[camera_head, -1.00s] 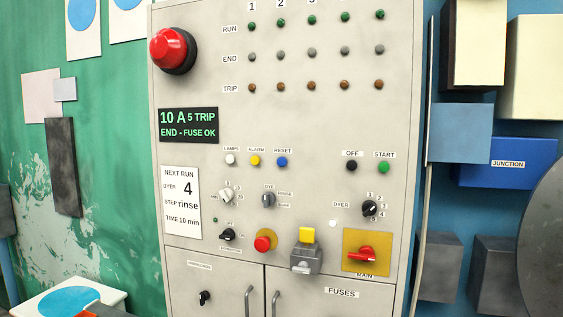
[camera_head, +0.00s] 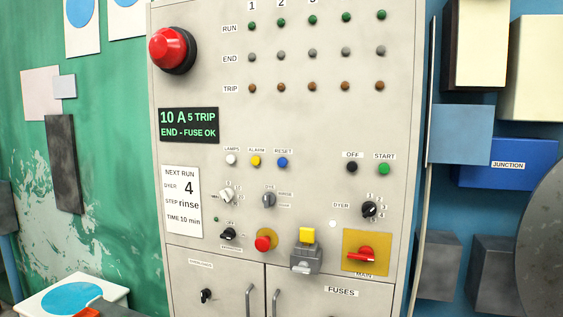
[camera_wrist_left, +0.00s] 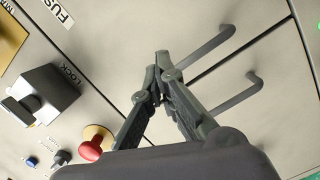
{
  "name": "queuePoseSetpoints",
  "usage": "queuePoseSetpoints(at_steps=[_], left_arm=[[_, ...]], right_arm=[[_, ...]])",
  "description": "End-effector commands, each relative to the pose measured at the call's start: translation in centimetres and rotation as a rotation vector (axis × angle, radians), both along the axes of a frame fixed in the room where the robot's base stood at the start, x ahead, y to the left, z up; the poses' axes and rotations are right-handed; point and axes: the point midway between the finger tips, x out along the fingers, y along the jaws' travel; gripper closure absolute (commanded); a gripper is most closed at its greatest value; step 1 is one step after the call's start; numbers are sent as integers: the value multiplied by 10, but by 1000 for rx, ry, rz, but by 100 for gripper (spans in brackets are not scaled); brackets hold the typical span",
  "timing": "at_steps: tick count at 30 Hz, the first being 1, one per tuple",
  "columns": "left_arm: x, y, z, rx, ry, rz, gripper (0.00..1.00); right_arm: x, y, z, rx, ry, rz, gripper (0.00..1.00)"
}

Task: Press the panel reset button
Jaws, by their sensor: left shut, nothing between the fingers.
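The blue button under the RESET label (camera_head: 282,162) is on the control panel (camera_head: 310,125), right of the yellow ALARM button (camera_head: 256,160) and the white LAMPS button (camera_head: 231,159). Nothing covers it in the head view. My left gripper (camera_wrist_left: 155,75) shows only in the left wrist view. It is shut and empty, in front of the panel's lower doors near two door handles. A small blue button (camera_wrist_left: 32,162) shows at the lower left of that view, apart from the fingers. My right gripper is not in view.
A red mushroom button (camera_head: 263,243), a grey lock block with a yellow top (camera_head: 306,252) and a red MAIN switch (camera_head: 361,254) stick out below. Door handles (camera_head: 250,299) project lower down. A white table (camera_head: 72,296) stands at the lower left. The panel around the reset button is flat.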

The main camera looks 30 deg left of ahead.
Motion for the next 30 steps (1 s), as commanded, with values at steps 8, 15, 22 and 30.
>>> queuePoseSetpoints(at_steps=[8, 15, 22, 30], left_arm=[[21, 7, 189, -267, -324, -76, 100], [1, -1, 338, -483, -559, -225, 100], [-29, -11, 430, -625, -689, -369, 100], [-40, -16, 454, -666, -721, -417, 100]], right_arm=[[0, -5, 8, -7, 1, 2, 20], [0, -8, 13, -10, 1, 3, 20], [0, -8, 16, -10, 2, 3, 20], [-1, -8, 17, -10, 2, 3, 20]])
